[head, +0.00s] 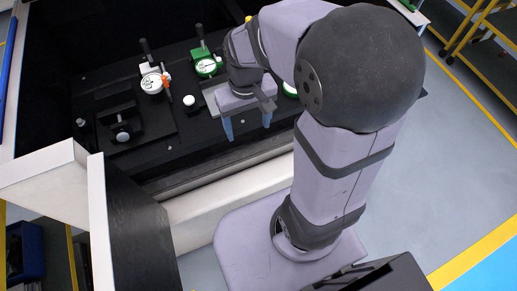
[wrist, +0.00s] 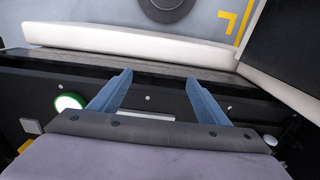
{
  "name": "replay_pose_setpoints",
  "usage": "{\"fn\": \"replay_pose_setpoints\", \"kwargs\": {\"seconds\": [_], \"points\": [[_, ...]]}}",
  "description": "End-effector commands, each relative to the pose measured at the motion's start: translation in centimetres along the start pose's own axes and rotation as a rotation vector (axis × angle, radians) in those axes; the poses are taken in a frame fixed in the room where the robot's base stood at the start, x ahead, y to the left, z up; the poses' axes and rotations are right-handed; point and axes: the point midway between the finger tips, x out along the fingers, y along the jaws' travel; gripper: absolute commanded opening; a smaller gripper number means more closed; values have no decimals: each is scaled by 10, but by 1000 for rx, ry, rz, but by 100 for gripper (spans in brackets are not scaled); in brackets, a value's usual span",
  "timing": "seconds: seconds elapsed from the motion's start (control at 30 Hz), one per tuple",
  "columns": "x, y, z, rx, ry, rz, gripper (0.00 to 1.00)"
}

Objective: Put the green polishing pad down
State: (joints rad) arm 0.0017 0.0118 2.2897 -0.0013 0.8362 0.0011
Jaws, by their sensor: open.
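My gripper (head: 248,125) is open above the front of the black bench, its two blue fingers pointing down. The wrist view also shows the gripper (wrist: 158,78) with its fingers wide apart and nothing between them. A white disc with a green rim (wrist: 70,102) lies on the black surface, left of the fingers in the wrist view. In the head view a green-rimmed disc (head: 290,90) shows right of the gripper, partly hidden by my arm. I cannot tell whether this disc is the green polishing pad; no other clear candidate shows.
A white dial gauge (head: 152,83) and a green dial gauge (head: 206,68) stand at the back. A black fixture (head: 121,130) and a white knob (head: 188,100) are left of the gripper. A pale ledge (head: 225,189) runs along the bench front.

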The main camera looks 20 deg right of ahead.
Motion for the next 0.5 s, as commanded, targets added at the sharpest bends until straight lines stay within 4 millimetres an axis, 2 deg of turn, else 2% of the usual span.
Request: {"fn": "replay_pose_setpoints", "kwargs": {"seconds": [0.03, 0.1, 0.2, 0.3, 0.5], "points": [[5, 0, 17, 0, -1, 0, 70], [12, 0, 35, 0, -1, 0, 70], [20, 0, 54, 0, -1, 0, 70], [25, 0, 65, 0, -2, 0, 70], [26, 0, 69, 0, -2, 0, 70]]}}
